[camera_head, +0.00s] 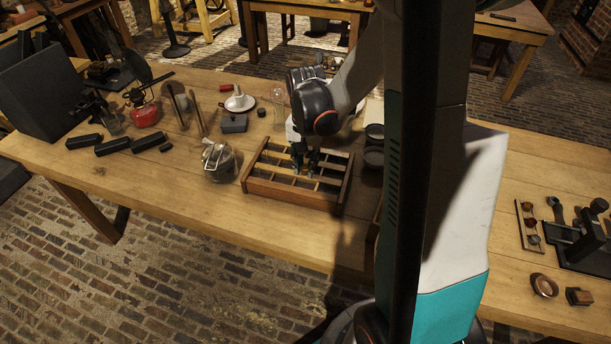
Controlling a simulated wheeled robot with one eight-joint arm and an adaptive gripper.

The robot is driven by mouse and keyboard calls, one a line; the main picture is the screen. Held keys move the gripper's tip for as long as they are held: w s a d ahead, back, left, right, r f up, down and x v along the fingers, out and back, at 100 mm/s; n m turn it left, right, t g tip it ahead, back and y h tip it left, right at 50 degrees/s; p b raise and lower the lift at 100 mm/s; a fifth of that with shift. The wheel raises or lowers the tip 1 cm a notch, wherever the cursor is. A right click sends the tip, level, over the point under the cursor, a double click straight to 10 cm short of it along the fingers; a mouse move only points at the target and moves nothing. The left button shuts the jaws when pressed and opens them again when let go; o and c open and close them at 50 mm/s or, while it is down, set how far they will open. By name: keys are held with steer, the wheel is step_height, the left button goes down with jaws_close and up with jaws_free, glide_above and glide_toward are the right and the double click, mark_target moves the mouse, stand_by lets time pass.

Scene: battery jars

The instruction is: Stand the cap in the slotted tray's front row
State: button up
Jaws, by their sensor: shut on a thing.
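The slotted tray (290,194) is a wooden frame divided into several compartments, lying near the front edge of the wooden table. My gripper (305,170) points down over the middle of the tray, with its fingertips at about the height of the dividers. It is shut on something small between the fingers. The fingers hide most of it, so I cannot make out the cap's shape or tilt. I cannot tell whether the held thing touches the tray floor or which row it is over.
A glass jar with a metal clasp (218,160) stands close to the tray's left side. Dark round dishes (373,157) are close to its right. A grey block (234,123) and a white dish (240,102) are behind. Bare table lies in front of the jar.

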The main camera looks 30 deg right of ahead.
mark_target(306, 173)
steer(key=shift+f+b, duration=0.7)
steer(key=shift+f, duration=1.3)
steer(key=shift+f+b, duration=0.5)
steer(key=shift+f, duration=0.1)
steer(key=o, duration=0.8)
steer(key=shift+c, duration=0.2)
step_height(306, 173, up, 13)
steer(key=p, duration=0.5)
